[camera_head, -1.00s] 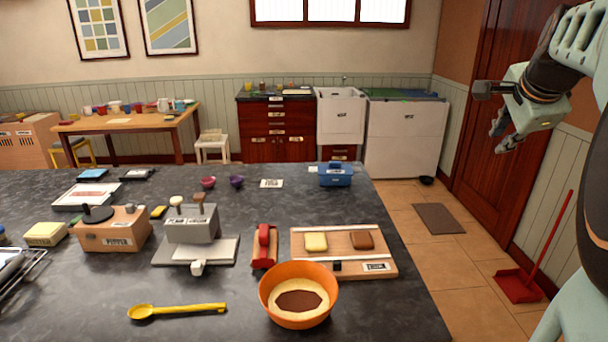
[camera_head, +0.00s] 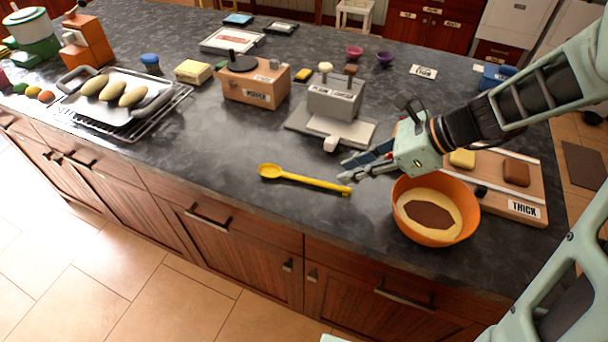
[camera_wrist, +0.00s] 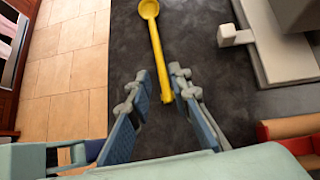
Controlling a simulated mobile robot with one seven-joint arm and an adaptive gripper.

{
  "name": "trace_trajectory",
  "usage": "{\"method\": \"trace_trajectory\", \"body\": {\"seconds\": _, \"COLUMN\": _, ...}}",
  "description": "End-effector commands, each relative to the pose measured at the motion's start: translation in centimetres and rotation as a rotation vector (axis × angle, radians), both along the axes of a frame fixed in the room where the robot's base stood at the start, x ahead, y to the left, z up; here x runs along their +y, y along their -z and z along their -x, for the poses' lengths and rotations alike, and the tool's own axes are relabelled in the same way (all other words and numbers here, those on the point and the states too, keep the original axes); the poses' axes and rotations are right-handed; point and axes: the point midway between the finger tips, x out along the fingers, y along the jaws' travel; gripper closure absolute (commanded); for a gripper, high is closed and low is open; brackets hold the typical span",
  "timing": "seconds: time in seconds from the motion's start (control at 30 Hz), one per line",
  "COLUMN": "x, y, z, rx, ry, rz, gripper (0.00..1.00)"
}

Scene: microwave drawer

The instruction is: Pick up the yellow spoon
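The yellow spoon (camera_head: 305,181) lies flat on the dark countertop near its front edge, its bowl to the left and its handle pointing right. My gripper (camera_head: 352,171) is just right of the handle's end, reaching in from the right. In the wrist view the spoon (camera_wrist: 158,50) runs from its bowl at the top down to its handle end, which lies between the fingertips of my gripper (camera_wrist: 158,84). The two fingers are apart, with visible gaps to the handle. I cannot tell how high they are above the counter.
An orange bowl (camera_head: 468,229) with pale and brown contents stands beside my gripper, near the counter edge. A grey device (camera_head: 335,104) stands behind the spoon. A cutting board (camera_head: 528,191) is at right. A wire rack with a tray (camera_head: 92,111) is at left. Counter left of the spoon is clear.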

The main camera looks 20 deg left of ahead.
Motion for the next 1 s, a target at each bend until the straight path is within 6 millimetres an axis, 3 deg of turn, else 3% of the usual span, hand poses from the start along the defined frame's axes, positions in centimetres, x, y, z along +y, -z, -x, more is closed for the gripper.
{"method": "trace_trajectory", "body": {"seconds": 0.6, "x": 5.4, "y": 4.9, "z": 0.3, "rx": 0.000, "ry": -0.001, "rz": 0.002, "gripper": 0.81}}
{"method": "trace_trajectory", "body": {"seconds": 0.9, "x": 5.8, "y": 5.1, "z": 0.2, "rx": -0.002, "ry": 0.001, "rz": 0.002, "gripper": 0.81}}
{"method": "trace_trajectory", "body": {"seconds": 1.0, "x": 5.7, "y": 5.1, "z": 0.2, "rx": -0.002, "ry": 0.001, "rz": 0.002, "gripper": 0.92}}
